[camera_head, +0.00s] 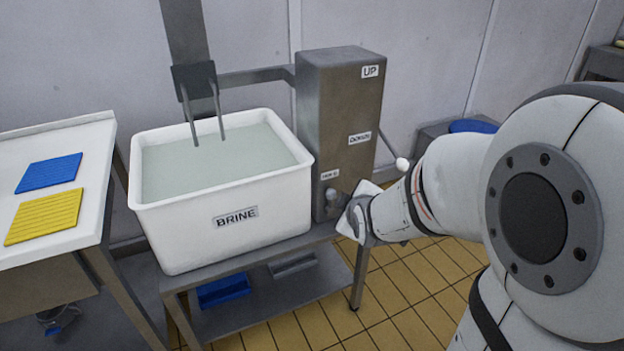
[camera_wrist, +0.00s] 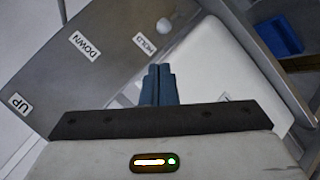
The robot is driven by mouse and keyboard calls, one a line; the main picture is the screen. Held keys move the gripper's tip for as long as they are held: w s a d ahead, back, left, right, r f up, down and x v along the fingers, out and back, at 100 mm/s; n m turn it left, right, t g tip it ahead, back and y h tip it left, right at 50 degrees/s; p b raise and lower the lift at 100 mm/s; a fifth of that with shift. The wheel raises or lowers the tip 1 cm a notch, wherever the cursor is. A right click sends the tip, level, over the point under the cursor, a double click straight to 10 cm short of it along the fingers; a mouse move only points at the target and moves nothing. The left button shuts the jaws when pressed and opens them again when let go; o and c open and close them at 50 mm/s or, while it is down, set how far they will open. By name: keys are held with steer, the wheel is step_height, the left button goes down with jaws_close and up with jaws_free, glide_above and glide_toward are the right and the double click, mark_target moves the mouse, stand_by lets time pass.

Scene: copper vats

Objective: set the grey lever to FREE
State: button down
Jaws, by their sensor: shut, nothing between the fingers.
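A grey metal housing (camera_head: 340,110) stands right of the brine tub, with labels UP (camera_head: 370,71), DOWN (camera_head: 359,138) and HOLD (camera_wrist: 144,43). A small grey knob (camera_head: 331,194) sits low on its front, below the HOLD label; a round knob also shows beside HOLD in the wrist view (camera_wrist: 163,25). I cannot tell for sure whether this is the grey lever. A rod with a white ball (camera_head: 402,164) sticks out at the housing's right. No FREE label is readable. My gripper (camera_head: 352,220) is just right of the grey knob; its fingers (camera_wrist: 160,84) are shut and empty.
The white brine tub (camera_head: 220,225) stands on a metal stand with a blue container (camera_head: 224,290) below. Two prongs (camera_head: 205,110) dip into the tub. A white table (camera_head: 80,140) with blue and yellow ribbed pads is left.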

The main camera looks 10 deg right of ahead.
steer(key=w+a+f+n+t+y+b, duration=0.1)
steer(key=w+f+n+t+y+b, duration=0.1)
steer(key=f+b, duration=0.4)
steer(key=w+a+f+n+t+y+b, duration=0.2)
steer(key=f+n+t+b, duration=0.1)
steer(key=f+n+b, duration=0.3)
steer(key=shift+w+f+n+t+y, duration=0.4)
steer(key=shift+f+n, duration=0.4)
steer(key=shift+f, duration=0.05)
steer(key=shift+a, duration=0.1)
